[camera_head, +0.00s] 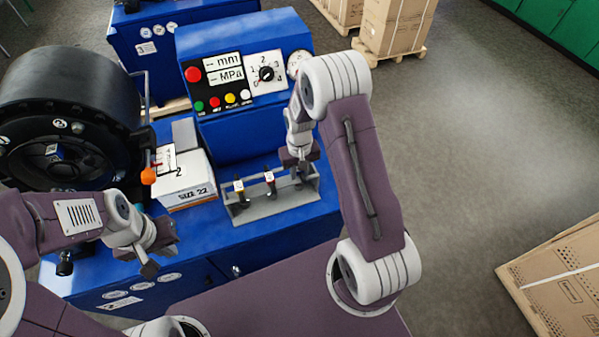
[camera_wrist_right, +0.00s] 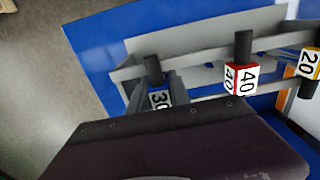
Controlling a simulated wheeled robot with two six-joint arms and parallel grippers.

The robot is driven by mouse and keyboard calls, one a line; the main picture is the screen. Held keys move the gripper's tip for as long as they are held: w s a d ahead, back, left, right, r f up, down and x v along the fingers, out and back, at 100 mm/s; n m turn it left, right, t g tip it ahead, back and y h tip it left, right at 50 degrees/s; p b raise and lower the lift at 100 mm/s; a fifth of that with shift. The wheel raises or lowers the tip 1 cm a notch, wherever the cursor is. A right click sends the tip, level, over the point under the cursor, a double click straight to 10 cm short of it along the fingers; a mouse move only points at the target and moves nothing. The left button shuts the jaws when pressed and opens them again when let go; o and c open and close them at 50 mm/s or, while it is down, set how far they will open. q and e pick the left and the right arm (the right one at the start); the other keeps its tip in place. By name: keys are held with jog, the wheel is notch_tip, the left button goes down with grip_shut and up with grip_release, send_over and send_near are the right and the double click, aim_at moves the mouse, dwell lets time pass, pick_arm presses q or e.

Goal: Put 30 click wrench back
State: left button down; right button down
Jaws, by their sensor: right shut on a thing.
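The 30 click wrench (camera_wrist_right: 159,98), with a blue block marked 30 and a black end, is at the end slot of the grey rack (camera_head: 268,209) in the right wrist view. My right gripper (camera_head: 299,163) is shut on it at the rack's right end in the head view, where the gripper hides it. I cannot tell whether the wrench is fully seated. The red 40 wrench (camera_wrist_right: 241,80) and yellow 20 wrench (camera_wrist_right: 309,64) stand in the rack beside it. My left gripper (camera_head: 157,254) is open and empty, left of the rack.
A white box marked SIZE 22 (camera_head: 192,192) stands left of the rack on the blue bench. The blue control panel (camera_head: 222,83) rises behind, and a large black crimper head (camera_head: 65,120) is at the left. Cardboard boxes (camera_head: 395,25) stand on the floor behind.

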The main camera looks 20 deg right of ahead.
jog(key=shift+s, duration=0.1)
jog(key=c, duration=1.2)
grip_release()
notch_tip(320, 180, up, 12)
jog(key=shift+r+b, duration=0.1)
jog(key=shift+b, duration=0.7)
jog(key=s+a+f+b, duration=0.1)
jog(key=s+f, duration=0.1)
jog(key=s, duration=0.5)
jog(key=s+a+f+t+b, duration=0.1)
jog(key=s+a+f, duration=0.1)
jog(key=s, duration=0.5)
jog(key=shift+s+f, duration=0.15)
jog(key=shift+f, duration=0.25)
